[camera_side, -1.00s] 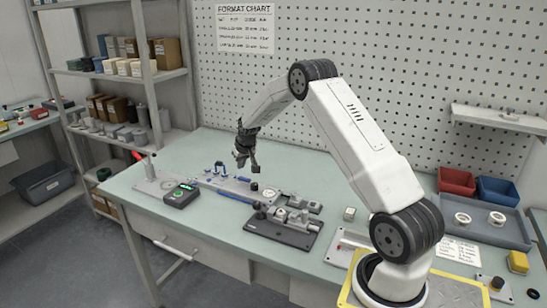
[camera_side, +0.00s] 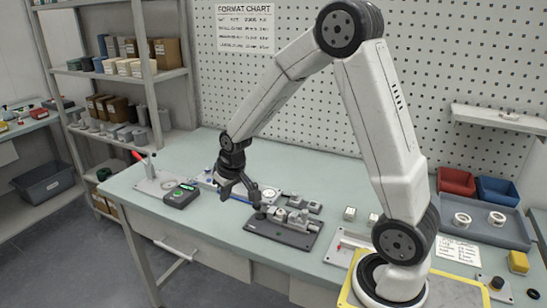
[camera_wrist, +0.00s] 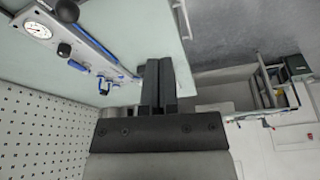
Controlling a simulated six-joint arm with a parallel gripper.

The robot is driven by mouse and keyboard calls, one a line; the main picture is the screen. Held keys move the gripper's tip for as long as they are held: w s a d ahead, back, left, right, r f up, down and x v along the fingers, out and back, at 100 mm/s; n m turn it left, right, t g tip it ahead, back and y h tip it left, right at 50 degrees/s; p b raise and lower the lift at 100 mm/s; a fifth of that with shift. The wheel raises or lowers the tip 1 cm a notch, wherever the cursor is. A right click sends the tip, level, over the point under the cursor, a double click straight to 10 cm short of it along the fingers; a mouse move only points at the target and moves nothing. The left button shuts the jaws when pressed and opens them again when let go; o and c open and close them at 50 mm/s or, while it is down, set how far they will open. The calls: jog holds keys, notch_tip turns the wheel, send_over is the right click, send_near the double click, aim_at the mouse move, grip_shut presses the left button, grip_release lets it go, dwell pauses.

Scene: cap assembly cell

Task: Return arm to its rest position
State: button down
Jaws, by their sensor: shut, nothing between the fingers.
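My gripper (camera_side: 241,200) hangs on the white arm over the middle of the bench (camera_side: 340,185) in the side view. It points down and stands in front of the blue-edged fixture rail, partly hiding it. In the wrist view the two dark fingers of my gripper (camera_wrist: 159,68) lie side by side, shut, with nothing between them. The arm is bent with its elbow high in front of the pegboard. I cannot tell from the side view how far the fingertips are above the bench.
A dark fixture plate (camera_side: 283,234) with grey blocks lies just right of the gripper. A green-screened device (camera_side: 181,196) and a red-handled press (camera_side: 142,165) stand to the left. Red (camera_side: 456,182) and blue (camera_side: 497,191) bins and a grey tray (camera_side: 512,234) are at right.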

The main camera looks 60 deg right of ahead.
jog(key=s+a+n, duration=0.2)
jog(key=s+a, duration=0.7)
jog(key=s, duration=0.5)
jog(key=shift+a+f+g+y, duration=0.15)
jog(key=shift+a+g+y, duration=0.25)
